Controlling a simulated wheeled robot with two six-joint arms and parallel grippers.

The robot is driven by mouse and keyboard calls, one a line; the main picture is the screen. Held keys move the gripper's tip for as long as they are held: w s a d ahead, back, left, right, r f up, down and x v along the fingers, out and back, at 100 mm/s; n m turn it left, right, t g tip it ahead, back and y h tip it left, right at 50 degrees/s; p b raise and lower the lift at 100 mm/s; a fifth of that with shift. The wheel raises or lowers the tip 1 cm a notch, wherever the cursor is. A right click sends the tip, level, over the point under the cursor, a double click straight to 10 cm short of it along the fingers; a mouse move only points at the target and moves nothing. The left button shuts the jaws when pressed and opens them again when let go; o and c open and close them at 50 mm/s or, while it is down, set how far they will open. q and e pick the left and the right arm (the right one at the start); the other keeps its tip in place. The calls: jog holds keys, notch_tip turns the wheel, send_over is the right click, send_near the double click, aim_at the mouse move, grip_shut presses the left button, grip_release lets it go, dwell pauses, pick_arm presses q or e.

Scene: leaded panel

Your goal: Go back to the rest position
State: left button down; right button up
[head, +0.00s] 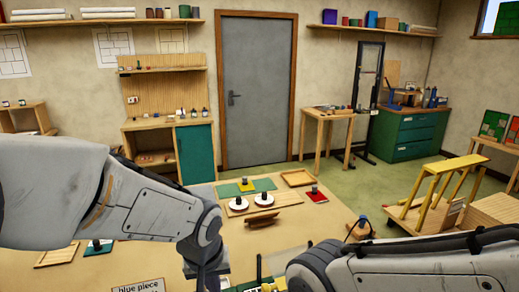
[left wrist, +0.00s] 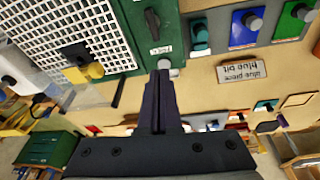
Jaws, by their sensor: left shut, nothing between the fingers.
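My left arm reaches in from the left in the head view, its wrist bent down over the worktable (head: 240,250). Its fingers are hard to make out there. In the left wrist view my left gripper (left wrist: 160,72) is shut and empty, its two dark fingers together. They point toward a green board (left wrist: 143,48) with a white grid (left wrist: 60,30) beside it; I cannot tell whether they touch. My right arm lies across the bottom right of the head view; its gripper is not seen.
A sign reading "blue piece" (head: 138,286) lies on the table. Knobbed pieces sit on blue (left wrist: 240,35) and green (left wrist: 285,25) pads. Farther back are white discs (head: 238,204), a red pad (head: 318,198) and a wooden tray (head: 297,178). A yellow trestle (head: 440,175) stands right.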

pick_arm(q)
jog(key=s+a+f+m, duration=0.25)
jog(key=a+f, duration=0.25)
jog(key=a, duration=0.4)
jog(key=s+d+r+m+g+h+b, duration=0.1)
jog(key=s+d+m, duration=0.5)
jog(key=s+d, duration=0.7)
jog(key=shift+s+d+r+m+g+b, duration=0.35)
jog(key=shift+s+r+g+b, duration=0.3)
jog(key=shift+r+g+b, duration=0.3)
